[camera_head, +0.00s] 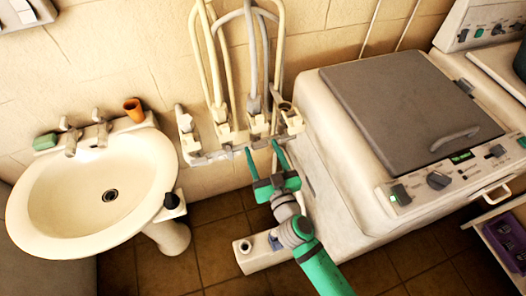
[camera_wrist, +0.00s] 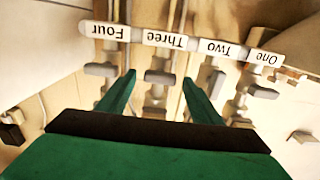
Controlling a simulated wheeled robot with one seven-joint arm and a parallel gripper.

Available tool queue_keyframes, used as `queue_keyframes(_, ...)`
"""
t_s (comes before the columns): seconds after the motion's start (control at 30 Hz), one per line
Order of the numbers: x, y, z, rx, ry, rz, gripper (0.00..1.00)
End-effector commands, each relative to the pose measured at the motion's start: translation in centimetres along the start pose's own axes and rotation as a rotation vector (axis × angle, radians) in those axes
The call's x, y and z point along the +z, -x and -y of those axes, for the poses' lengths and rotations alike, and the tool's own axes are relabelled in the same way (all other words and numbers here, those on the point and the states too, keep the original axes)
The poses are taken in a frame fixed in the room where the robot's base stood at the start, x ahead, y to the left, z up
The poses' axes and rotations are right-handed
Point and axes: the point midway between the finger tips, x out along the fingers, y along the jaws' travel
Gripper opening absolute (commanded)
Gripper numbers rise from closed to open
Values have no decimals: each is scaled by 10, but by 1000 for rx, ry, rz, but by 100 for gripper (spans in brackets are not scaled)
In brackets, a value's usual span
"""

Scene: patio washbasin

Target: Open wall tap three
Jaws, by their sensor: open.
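Wall tap three (camera_head: 258,124) is the third from the left in a row of taps on the wall, with a hose rising above it. In the wrist view, its white label "Three" (camera_wrist: 164,40) appears upside down, and its grey handle (camera_wrist: 160,76) lies crosswise just beyond and between my fingertips. My gripper (camera_head: 262,147) is open, its green fingers pointing at tap three; it also shows in the wrist view (camera_wrist: 158,76). The fingers appear apart from the handle, though exact depth is hard to tell.
In the wrist view, tap four (camera_wrist: 100,70) is left of tap three; tap two (camera_wrist: 212,82) and tap one (camera_wrist: 262,91) are right. A washbasin (camera_head: 50,235) stands left, a grey-lidded washing machine (camera_head: 400,110) close on the right. Tiled floor (camera_head: 215,240) shows between them.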

Motion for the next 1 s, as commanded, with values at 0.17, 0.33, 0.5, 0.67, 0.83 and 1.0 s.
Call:
queue_keyframes(0.17, 0, 0, 0, 0, 0, 0, 31)
queue_keyframes(0.33, 0, 0, 0, 0, 0, 0, 18)
queue_keyframes(0.5, 0, 0, 1, -1, 9, 0, 18)
queue_keyframes(0.67, 0, 0, 1, -1, 49, 0, 18)
queue_keyframes(0.83, 0, -1, 1, -1, 147, 0, 18)
queue_keyframes(1.0, 0, 0, 2, -2, 290, 1, 18)
